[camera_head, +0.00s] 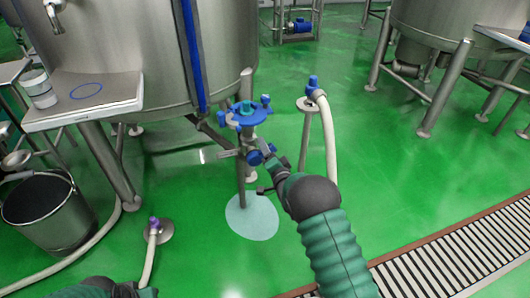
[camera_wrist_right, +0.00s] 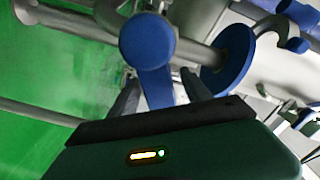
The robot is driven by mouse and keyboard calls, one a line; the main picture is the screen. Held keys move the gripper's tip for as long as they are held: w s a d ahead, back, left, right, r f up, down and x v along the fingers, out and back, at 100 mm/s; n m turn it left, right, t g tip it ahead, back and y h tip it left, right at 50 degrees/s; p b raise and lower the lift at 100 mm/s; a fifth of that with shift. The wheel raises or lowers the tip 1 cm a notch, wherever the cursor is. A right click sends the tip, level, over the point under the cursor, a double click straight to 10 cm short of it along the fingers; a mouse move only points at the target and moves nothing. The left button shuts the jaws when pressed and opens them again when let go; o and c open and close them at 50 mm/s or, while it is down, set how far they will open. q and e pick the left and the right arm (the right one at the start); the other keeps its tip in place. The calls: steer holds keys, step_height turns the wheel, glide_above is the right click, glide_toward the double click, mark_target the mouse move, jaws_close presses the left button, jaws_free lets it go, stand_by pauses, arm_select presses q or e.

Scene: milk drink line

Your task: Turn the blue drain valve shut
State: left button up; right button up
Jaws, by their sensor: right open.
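The drain valve has a blue round hub with a blue lever (camera_wrist_right: 155,88) in the right wrist view. In the head view the valve's blue part (camera_head: 255,157) sits low on the pipework under the steel tank. My right gripper (camera_wrist_right: 160,95) is open, with its fingers apart on either side of the lever's lower end. I cannot tell whether they touch it. In the head view my right gripper (camera_head: 270,158) is at the valve and covers part of it. My left gripper (camera_head: 138,291) shows only partly at the bottom left edge; its jaws are unclear.
A blue ring-shaped fitting (camera_head: 248,114) sits just above the valve. A hose stand (camera_head: 308,105) with a pale hose is close on the right. A pale puddle (camera_head: 252,217) lies below. A bucket (camera_head: 48,210) stands at left, and a floor grate (camera_head: 450,255) runs at lower right.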

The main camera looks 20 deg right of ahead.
steer(key=shift+w+d, duration=0.25)
steer(key=shift+w, duration=0.9)
steer(key=shift+a, duration=0.1)
steer(key=c, duration=0.4)
jaws_close()
steer(key=shift+f, duration=0.15)
